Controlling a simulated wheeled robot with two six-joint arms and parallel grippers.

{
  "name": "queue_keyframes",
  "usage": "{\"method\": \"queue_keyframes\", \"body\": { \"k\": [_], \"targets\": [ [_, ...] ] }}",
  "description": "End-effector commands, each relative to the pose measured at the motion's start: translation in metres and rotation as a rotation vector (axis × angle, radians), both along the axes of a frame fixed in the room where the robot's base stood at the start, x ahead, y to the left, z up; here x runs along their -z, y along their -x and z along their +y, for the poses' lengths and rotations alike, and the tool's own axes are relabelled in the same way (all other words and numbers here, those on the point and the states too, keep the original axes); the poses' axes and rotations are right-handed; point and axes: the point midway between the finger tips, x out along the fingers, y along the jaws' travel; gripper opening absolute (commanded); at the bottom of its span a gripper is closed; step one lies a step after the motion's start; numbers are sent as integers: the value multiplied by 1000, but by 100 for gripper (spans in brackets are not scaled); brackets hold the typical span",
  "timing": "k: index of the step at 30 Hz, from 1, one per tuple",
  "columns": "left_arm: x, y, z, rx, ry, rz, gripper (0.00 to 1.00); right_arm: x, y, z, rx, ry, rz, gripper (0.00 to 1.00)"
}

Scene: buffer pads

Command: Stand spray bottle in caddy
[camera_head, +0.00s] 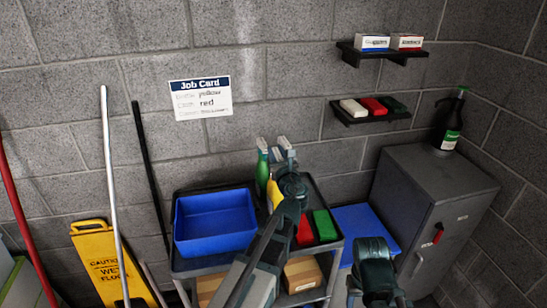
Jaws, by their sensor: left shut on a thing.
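A green spray bottle (263,172) is upright at the back of the cart, just right of the blue bin (215,243). My left gripper (273,146) is shut at its upper part, with pale fingers by the bottle's top. My left wrist and arm hide part of the cart and whatever is behind them. I cannot tell whether the bottle touches the cart top. The open blue bin, which may be the caddy, looks empty. A dark joint of my right arm shows at the lower right, but I see no right fingers.
Red (305,232) and green (325,225) pads lie on the cart's right side, near a yellow item (275,192). A grey cabinet (430,178) bears a dark bottle (449,125). Wall shelves hold boxes and pads. A yellow floor sign (95,240) and poles stand left.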

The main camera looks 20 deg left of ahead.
Motion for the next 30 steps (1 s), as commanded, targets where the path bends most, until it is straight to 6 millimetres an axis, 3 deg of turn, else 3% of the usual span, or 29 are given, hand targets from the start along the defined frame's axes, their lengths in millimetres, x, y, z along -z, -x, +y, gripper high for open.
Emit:
{"method": "queue_keyframes", "body": {
  "k": [14,30],
  "targets": [
    [3,-22,3,1,-2,0,0,3,0,0,0,0,0,52],
    [39,-18,4,1,-2,0,0,39,0,0,0,0,0,52]
  ]
}}
